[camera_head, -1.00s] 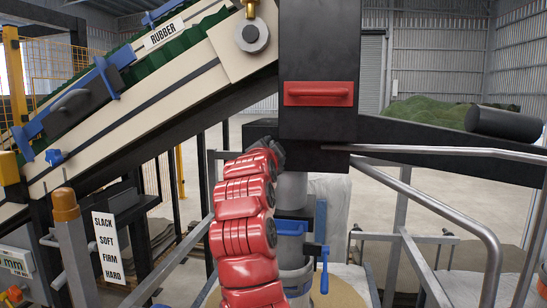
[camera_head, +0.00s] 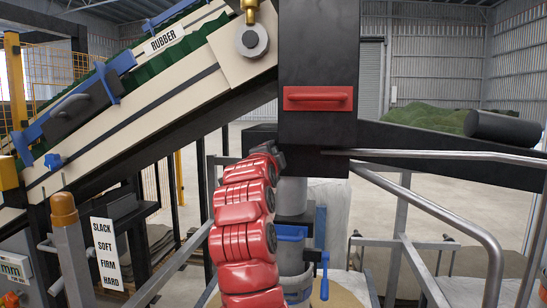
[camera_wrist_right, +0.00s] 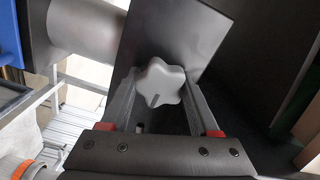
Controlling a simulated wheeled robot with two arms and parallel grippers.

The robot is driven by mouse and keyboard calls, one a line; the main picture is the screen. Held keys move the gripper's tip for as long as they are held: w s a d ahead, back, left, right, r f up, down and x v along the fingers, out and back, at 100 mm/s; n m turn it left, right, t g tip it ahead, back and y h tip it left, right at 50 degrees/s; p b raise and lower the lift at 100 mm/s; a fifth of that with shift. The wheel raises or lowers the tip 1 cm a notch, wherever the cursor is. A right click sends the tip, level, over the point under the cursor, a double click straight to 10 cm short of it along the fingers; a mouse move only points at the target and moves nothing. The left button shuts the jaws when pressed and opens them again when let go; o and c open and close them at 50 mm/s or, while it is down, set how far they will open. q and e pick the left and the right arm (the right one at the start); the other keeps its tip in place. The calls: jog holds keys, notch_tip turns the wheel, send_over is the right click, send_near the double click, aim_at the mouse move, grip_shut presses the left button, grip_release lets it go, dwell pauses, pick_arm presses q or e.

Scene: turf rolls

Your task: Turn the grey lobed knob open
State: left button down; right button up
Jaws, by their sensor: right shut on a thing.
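The grey lobed knob (camera_wrist_right: 160,83) shows in the right wrist view, on a dark plate (camera_wrist_right: 185,35). It has rounded lobes and a dark slot mark near its lower edge. My right gripper (camera_wrist_right: 160,90) is shut on the knob, with one finger against its left side and one against its right. In the head view my red right arm (camera_head: 243,225) reaches up to the underside of the black box (camera_head: 318,70). The knob and the gripper's fingertips are hidden there. My left gripper is in neither view.
A grey pipe (camera_head: 293,195) with a blue lever clamp (camera_head: 322,262) stands just right of my arm. A metal handrail (camera_head: 450,205) runs on the right. A conveyor (camera_head: 150,105) with a RUBBER label slopes up from the left.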

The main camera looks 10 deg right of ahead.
jog(key=o, duration=1.4)
jog(key=b+v, duration=0.2)
jog(key=v, duration=1.5)
jog(key=shift+s+r, duration=0.1)
jog(key=shift+s, duration=0.1)
